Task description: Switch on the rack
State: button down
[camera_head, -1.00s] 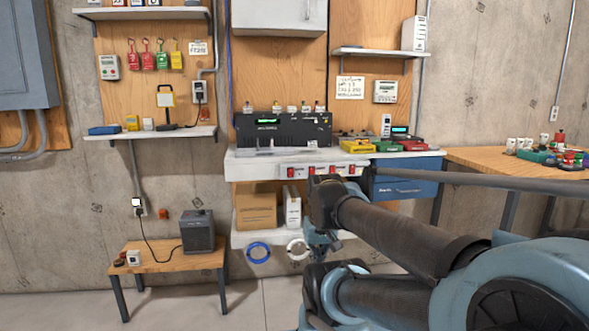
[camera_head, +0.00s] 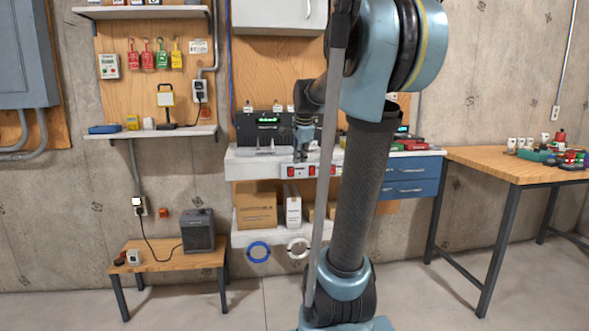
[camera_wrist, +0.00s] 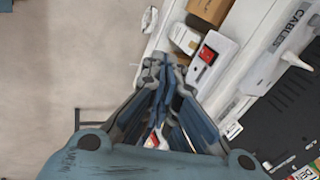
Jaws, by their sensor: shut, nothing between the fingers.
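A white switch strip with red rockers (camera_head: 293,171) runs along the front edge of the middle shelf. Its labels are too small to read in the head view. My gripper (camera_head: 300,156) points down just above and in front of the strip, shut and empty. In the wrist view my gripper (camera_wrist: 163,80) is shut, and one red switch (camera_wrist: 207,54) on a white plate shows just beyond and right of the fingertips. Another red switch (camera_wrist: 152,140) is partly hidden behind the fingers. A black rack unit (camera_head: 262,132) with a green display stands on the shelf behind.
A white wall cabinet (camera_head: 280,16) hangs above the shelf. Boxes (camera_head: 256,205) stand on the lower shelf, with blue and white cable coils hanging from it. A blue drawer unit (camera_head: 412,178) is at right, beside a wooden bench (camera_head: 505,163). The floor in front is clear.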

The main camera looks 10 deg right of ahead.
aim_at(291, 172)
jog(key=w, duration=0.1)
jog(key=w+r+m, duration=0.1)
jog(key=w+m, duration=0.1)
jog(key=w, duration=0.1)
jog(key=shift+w+d+r, duration=0.1)
jog(key=shift+d+r, duration=0.05)
jog(key=shift+r, duration=0.1)
jog(key=x, duration=0.3)
jog(key=w+x, duration=0.1)
jog(key=x, duration=0.6)
jog(key=shift+w+r, duration=0.15)
jog(key=shift+w, duration=0.3)
jog(key=shift+w+r, duration=0.15)
jog(key=shift+w, duration=0.9)
